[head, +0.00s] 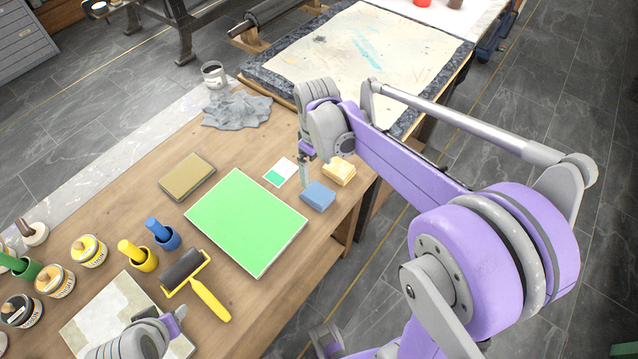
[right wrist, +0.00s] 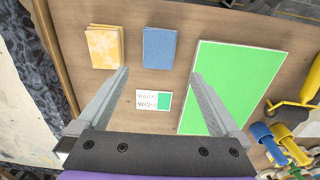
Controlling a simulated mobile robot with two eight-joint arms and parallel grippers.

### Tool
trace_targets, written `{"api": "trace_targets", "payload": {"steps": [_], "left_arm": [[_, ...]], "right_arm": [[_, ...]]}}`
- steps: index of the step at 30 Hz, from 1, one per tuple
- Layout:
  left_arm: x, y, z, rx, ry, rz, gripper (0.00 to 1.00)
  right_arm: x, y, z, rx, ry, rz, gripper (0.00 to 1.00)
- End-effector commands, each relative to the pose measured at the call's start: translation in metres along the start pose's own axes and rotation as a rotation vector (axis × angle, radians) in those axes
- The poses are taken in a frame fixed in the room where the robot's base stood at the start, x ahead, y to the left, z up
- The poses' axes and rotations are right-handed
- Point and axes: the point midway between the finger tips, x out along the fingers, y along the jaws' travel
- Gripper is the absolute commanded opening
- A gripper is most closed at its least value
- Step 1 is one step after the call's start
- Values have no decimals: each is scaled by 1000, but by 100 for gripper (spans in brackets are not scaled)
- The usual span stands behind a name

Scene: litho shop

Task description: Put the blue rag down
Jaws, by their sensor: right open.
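The blue rag (head: 318,196) is a folded square lying flat on the wooden table near its right edge. It also shows in the right wrist view (right wrist: 159,49), just beyond the fingertips. My right gripper (head: 305,180) is open and empty, pointing down beside the rag, with a clear gap between its fingers in the right wrist view (right wrist: 159,73). No finger visibly grips the rag. Part of my left arm shows at the bottom left of the head view; its fingers cannot be made out.
A folded yellow rag (head: 339,172) lies beside the blue one. A small white and green card (head: 281,172) and a large green plate (head: 246,222) lie close by. A roller (head: 199,284), ink pots and a grey crumpled cloth (head: 237,109) are farther off.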

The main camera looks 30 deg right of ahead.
Motion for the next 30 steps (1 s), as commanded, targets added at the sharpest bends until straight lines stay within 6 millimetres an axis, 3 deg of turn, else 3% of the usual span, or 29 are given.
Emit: {"api": "trace_targets", "payload": {"steps": [5, 9, 16, 21, 30], "left_arm": [[0, 0, 0, 0, 0, 0, 50], [0, 0, 0, 0, 0, 0, 50], [0, 0, 0, 0, 0, 0, 50], [0, 0, 0, 0, 0, 0, 50], [0, 0, 0, 0, 0, 0, 50]], "right_arm": [[-13, -28, 23, 62, 67, 34, 100], [-18, -62, 55, 157, 173, 71, 100], [-7, -105, 103, 304, 346, 93, 100], [4, -120, 121, 366, 422, 89, 100], [7, -123, 125, 383, 443, 86, 100]]}}
